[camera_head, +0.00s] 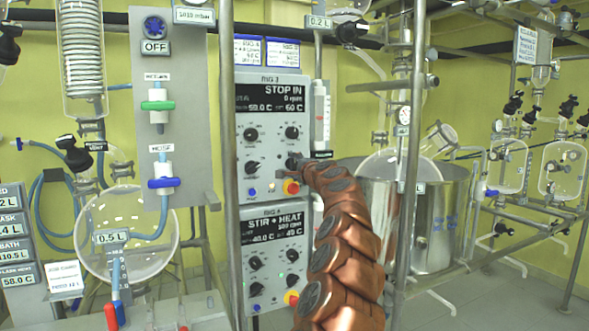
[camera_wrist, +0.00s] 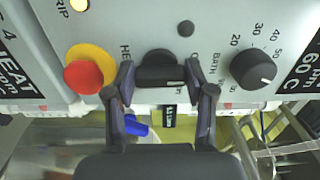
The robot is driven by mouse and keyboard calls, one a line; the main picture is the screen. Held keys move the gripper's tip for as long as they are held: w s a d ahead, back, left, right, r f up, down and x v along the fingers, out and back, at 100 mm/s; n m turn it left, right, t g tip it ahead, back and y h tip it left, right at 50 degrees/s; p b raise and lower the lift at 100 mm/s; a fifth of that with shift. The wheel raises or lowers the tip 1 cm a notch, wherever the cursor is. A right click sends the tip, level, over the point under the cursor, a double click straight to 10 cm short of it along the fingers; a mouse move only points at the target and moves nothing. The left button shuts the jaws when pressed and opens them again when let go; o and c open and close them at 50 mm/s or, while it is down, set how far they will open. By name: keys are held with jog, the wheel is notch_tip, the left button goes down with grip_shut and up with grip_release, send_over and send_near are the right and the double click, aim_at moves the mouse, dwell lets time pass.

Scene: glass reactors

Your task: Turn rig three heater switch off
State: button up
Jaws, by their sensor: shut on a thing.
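The rig 3 control box (camera_head: 270,127) is in the middle of the head view. Its display reads STOP IN, 0 rpm, with 60 C at the lower right. My gripper (camera_head: 302,162) reaches its lower right knob, above the red button. In the wrist view my gripper (camera_wrist: 159,72) is shut on a black knob, the heater switch (camera_wrist: 158,66), with one finger on each side. A label beginning "HE" beside it is partly hidden. I cannot read the knob's position.
A red button on a yellow ring (camera_wrist: 84,74) sits beside the switch, and the bath knob (camera_wrist: 254,69) on the other side. The rig 4 box (camera_head: 272,250) is below. A metal post (camera_head: 228,150) stands left of the boxes, a steel bath (camera_head: 437,225) right.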

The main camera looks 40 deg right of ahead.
jog(key=shift+f, duration=0.15)
jog(key=o, duration=1.2)
jog(key=shift+c, duration=0.2)
jog(key=shift+s, duration=0.15)
